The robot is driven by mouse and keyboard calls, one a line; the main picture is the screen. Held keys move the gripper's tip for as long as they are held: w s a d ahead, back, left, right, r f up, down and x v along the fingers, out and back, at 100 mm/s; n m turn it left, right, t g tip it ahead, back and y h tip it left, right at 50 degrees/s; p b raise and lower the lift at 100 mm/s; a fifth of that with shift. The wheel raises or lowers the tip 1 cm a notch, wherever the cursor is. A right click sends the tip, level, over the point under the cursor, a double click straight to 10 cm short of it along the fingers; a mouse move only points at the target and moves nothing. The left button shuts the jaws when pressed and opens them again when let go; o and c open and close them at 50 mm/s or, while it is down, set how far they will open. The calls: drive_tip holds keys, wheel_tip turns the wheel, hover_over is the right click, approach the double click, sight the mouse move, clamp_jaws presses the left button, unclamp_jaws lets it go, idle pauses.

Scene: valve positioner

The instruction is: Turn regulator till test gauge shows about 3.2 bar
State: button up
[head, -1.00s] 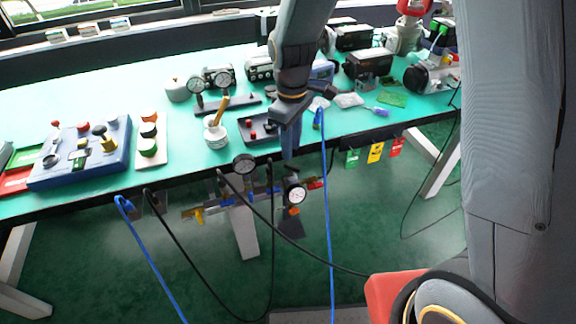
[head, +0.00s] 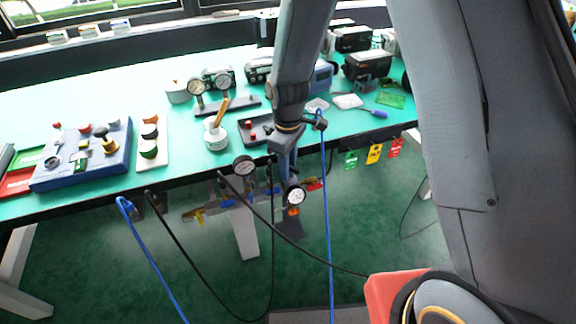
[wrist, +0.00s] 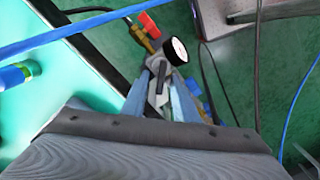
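My gripper (head: 286,178) points down at the table's front edge, just above the round white-faced gauge (head: 295,195). That gauge also shows in the wrist view (wrist: 177,50), just beyond my fingers (wrist: 160,98). Its needle is too small to read. A second, dark-rimmed gauge (head: 243,166) sits to the left on the same pipe assembly. I cannot make out the regulator knob; my gripper covers part of the assembly. A grey part shows between my fingers, but I cannot tell whether they are closed on it.
A red-handled valve (wrist: 148,25) stands beside the gauge. Blue hose (head: 326,220) and black hose (head: 270,250) hang in front of the table (head: 70,105). Coloured tags (head: 374,153) hang to the right. Small trays and instruments crowd the tabletop behind my arm.

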clamp_jaws()
drive_tip(key=shift+m, duration=0.3)
unclamp_jaws()
drive_tip(key=shift+r, duration=0.15)
wheel_tip(320, 180, up, 8)
drive_tip(key=shift+f, duration=0.2)
idle(0.4)
